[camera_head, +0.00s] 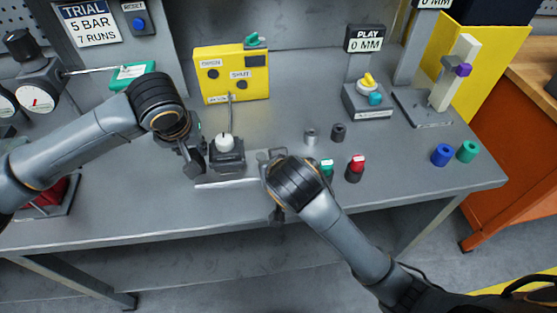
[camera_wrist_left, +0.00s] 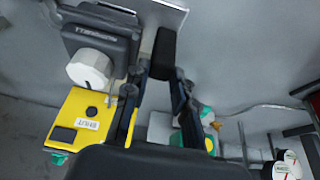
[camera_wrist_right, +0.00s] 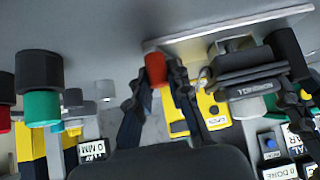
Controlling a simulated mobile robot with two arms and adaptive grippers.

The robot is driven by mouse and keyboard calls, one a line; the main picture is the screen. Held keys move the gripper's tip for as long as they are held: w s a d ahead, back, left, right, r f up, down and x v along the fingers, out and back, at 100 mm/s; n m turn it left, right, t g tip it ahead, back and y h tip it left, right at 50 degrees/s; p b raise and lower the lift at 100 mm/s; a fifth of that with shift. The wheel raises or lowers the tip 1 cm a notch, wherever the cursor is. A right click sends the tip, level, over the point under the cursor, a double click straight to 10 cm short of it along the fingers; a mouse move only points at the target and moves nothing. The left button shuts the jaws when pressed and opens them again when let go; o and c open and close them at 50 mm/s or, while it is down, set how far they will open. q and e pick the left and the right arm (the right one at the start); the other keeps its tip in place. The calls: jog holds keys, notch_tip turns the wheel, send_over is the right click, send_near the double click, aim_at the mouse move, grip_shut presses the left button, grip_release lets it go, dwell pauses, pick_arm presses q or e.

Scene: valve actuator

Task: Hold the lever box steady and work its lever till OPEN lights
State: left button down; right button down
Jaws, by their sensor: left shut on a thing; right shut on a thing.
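The lever box (camera_head: 228,158) is a small dark box with a white round cap, standing on a pale plate on the bench; it also shows in the left wrist view (camera_wrist_left: 104,42). My left gripper (camera_head: 194,160) is shut at the box's left side; what its fingers grip is hard to see. My right gripper (camera_head: 266,160) is at the box's right side, shut on a red-orange grip, seemingly the lever's (camera_wrist_right: 156,68); the lever is mostly hidden in the head view. The yellow panel (camera_head: 232,92) behind has OPEN and SHUT labels; both round lamps look dark.
Green-and-dark (camera_head: 327,168) and red-and-dark (camera_head: 355,168) pieces stand just right of my right gripper. Small grey and dark cylinders (camera_head: 338,132) stand behind them. Blue (camera_head: 442,155) and green (camera_head: 467,151) pieces are at the right. The front bench strip is clear.

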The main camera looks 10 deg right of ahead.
jog(key=shift+s+a+m+h, duration=0.1)
jog(key=shift+a+m+h, duration=0.5)
jog(key=shift+m, duration=0.25)
jog(key=shift+s+a+m+h, duration=0.1)
jog(key=shift+a+m+h, duration=0.25)
jog(key=shift+m+h, duration=0.45)
jog(key=c, duration=1.2)
grip_release()
jog(key=shift+f, duration=0.1)
jog(key=shift+d, duration=0.1)
